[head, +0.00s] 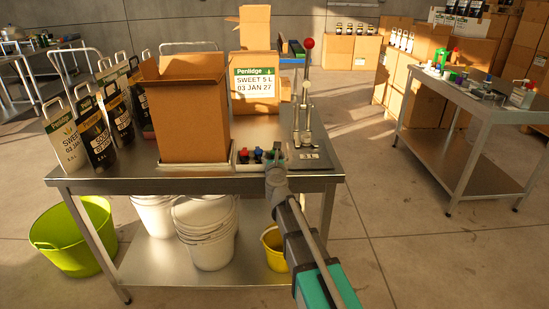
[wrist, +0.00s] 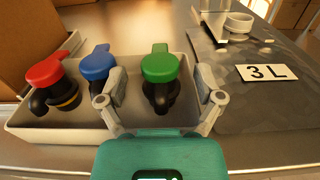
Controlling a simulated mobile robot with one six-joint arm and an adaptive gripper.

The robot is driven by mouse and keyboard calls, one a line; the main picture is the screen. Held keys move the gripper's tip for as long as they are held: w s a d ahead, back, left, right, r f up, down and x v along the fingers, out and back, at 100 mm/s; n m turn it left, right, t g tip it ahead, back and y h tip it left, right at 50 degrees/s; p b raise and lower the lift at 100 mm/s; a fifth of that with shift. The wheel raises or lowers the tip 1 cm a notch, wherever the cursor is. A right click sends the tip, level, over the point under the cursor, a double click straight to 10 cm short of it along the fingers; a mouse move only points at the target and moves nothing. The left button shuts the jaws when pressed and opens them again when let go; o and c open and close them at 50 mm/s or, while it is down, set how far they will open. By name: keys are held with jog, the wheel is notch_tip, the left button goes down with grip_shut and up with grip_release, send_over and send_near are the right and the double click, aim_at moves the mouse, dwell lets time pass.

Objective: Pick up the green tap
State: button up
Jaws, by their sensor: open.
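The green tap (wrist: 160,72) has a green lever top and a dark body. It stands upright at the right end of a pale tray (wrist: 60,133), in a row with a blue tap (wrist: 97,66) and a red tap (wrist: 48,75). My gripper (wrist: 161,88) is open, with one finger on each side of the green tap. The left finger lies between the blue and green taps, close to the blue one. I cannot tell whether either finger touches a tap. In the head view my gripper (head: 276,166) is over the tray's right end and mostly hides the green tap.
A tall open carton (head: 187,118) stands left of the tray on the steel table (head: 115,176). A metal press (head: 303,125) with a red knob stands to the right, by a plate labelled 3 L (wrist: 267,72). Printed pouches (head: 95,137) stand at the far left.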

jog(key=c, duration=0.9)
jog(key=shift+c, duration=0.2)
jog(key=shift+r, duration=0.15)
notch_tip(320, 180, up, 3)
jog(key=p, duration=0.3)
jog(key=s+d+r+p, duration=0.2)
jog(key=s+r+p, duration=0.7)
jog(key=s, duration=0.5)
jog(key=shift+r+p, duration=0.35)
jog(key=shift+p, duration=0.15)
jog(key=shift+w+d, duration=0.1)
jog(key=shift+w, duration=0.05)
